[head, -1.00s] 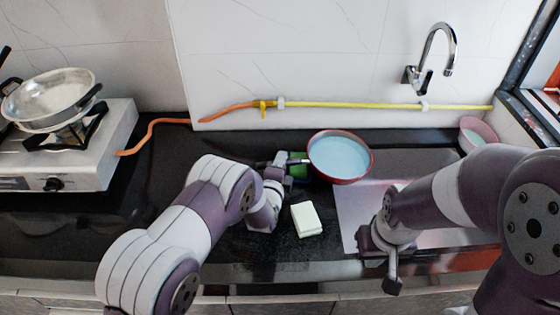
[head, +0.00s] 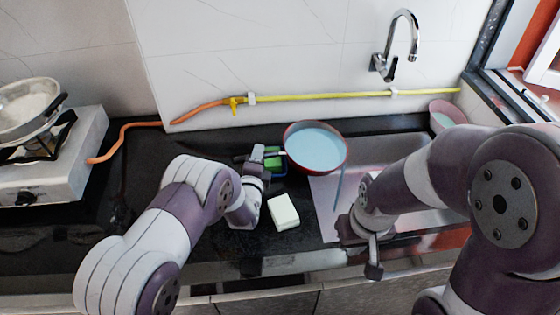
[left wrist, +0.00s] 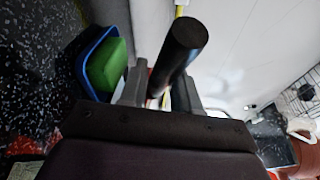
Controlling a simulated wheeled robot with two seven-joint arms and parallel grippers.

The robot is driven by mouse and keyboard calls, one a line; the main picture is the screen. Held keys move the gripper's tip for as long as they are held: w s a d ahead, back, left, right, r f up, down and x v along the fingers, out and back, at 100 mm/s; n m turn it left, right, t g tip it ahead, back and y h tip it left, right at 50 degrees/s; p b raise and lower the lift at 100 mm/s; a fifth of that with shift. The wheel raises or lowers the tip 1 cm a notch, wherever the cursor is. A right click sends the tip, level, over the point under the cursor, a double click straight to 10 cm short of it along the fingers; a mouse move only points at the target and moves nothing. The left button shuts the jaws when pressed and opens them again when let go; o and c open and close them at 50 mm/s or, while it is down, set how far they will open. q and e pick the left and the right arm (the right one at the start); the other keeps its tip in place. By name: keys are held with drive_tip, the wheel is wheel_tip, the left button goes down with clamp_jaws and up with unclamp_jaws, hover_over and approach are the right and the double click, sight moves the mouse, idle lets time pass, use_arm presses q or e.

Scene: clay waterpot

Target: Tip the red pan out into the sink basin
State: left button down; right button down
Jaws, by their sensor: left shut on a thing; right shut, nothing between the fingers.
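The red pan (head: 318,173) holds pale blue liquid (head: 316,147) and is held above the left edge of the sink basin (head: 327,208). My left gripper (head: 272,161) is shut on the pan's handle, left of the pan. In the left wrist view the dark handle (left wrist: 182,52) stands between the fingers; the pan's bowl is mostly hidden there. My right gripper (head: 374,262) is shut and empty at the front edge of the sink.
A white block (head: 284,212) lies on the black counter. A green sponge in a blue tray (left wrist: 88,65) sits beside my left gripper. The faucet (head: 397,45) is on the wall behind the sink. A pink bowl (head: 447,112) stands at the back right; a stove (head: 50,160) stands left.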

use_arm(q)
drive_tip(key=shift+r, duration=0.5)
drive_tip(key=shift+r+m, duration=0.1)
drive_tip(key=shift+m, duration=0.2)
idle(0.7)
drive_tip(key=shift+s+d+r+m+t, duration=0.15)
drive_tip(key=shift+d+r+m+t, duration=0.1)
drive_tip(key=shift+r, duration=0.15)
drive_tip(key=shift+s+d+r+m+t, duration=0.1)
drive_tip(key=shift+s+r+m+t, duration=0.05)
drive_tip(key=shift+r+m+t, duration=0.15)
drive_tip(key=shift+r, duration=0.1)
idle(0.9)
drive_tip(key=shift+s+d+r+m+t, duration=0.2)
drive_tip(key=shift+r+m, duration=0.1)
drive_tip(key=shift+r, duration=0.1)
drive_tip(key=shift+s+d+r+m+t, duration=0.1)
drive_tip(key=shift+s+d+r+m, duration=0.15)
drive_tip(key=shift+r, duration=0.1)
drive_tip(key=shift+w, duration=0.1)
idle(0.9)
drive_tip(key=shift+s+d+r+m+t+h, duration=0.35)
drive_tip(key=shift+s+d+r+m, duration=0.15)
drive_tip(key=shift+r+m, duration=0.2)
drive_tip(key=shift+r, duration=0.1)
idle(0.9)
